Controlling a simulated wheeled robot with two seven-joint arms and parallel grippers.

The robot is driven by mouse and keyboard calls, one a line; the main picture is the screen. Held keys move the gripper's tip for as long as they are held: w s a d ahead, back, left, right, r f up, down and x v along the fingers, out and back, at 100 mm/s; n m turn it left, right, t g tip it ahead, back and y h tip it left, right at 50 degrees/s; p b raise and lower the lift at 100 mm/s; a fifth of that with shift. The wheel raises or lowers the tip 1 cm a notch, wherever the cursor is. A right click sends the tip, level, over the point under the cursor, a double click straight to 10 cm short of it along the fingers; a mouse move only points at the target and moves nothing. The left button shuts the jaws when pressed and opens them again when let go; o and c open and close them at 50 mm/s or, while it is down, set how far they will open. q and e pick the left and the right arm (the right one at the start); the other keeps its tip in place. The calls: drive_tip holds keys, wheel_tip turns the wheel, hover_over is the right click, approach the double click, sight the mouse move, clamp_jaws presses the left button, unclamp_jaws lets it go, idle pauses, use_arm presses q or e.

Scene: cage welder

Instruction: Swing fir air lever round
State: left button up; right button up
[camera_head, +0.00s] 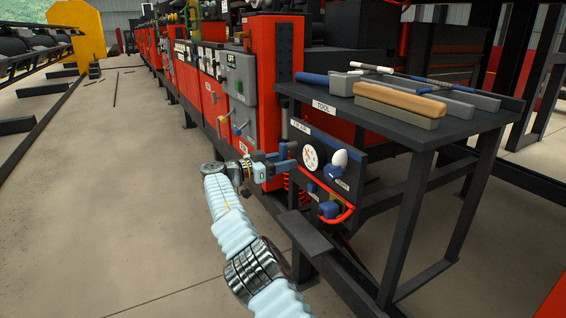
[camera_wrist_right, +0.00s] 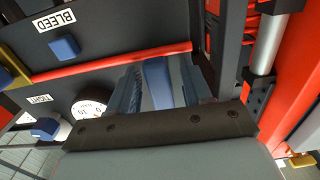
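The air panel (camera_head: 358,158) is a dark plate under the tool table, with a label that seems to read FIR AIR (camera_head: 299,126) and a round white gauge (camera_head: 311,157). A blue lever (camera_wrist_right: 158,82) shows between the two fingers of my right gripper in the right wrist view. My right gripper (camera_head: 283,160) is at the left end of the panel in the head view. Its fingers (camera_wrist_right: 163,88) stand apart on either side of the lever, with narrow gaps seeming to show. Contact cannot be told. My left gripper is not in view.
The dark tool table (camera_head: 464,128) overhangs the panel. Red machine cabinets (camera_head: 210,92) stand behind.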

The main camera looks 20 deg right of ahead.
drive_tip(key=s+a+p, duration=0.1)
drive_tip(key=a+p, duration=0.6)
drive_tip(key=a, duration=0.6)
drive_tip(key=shift+a, duration=0.35)
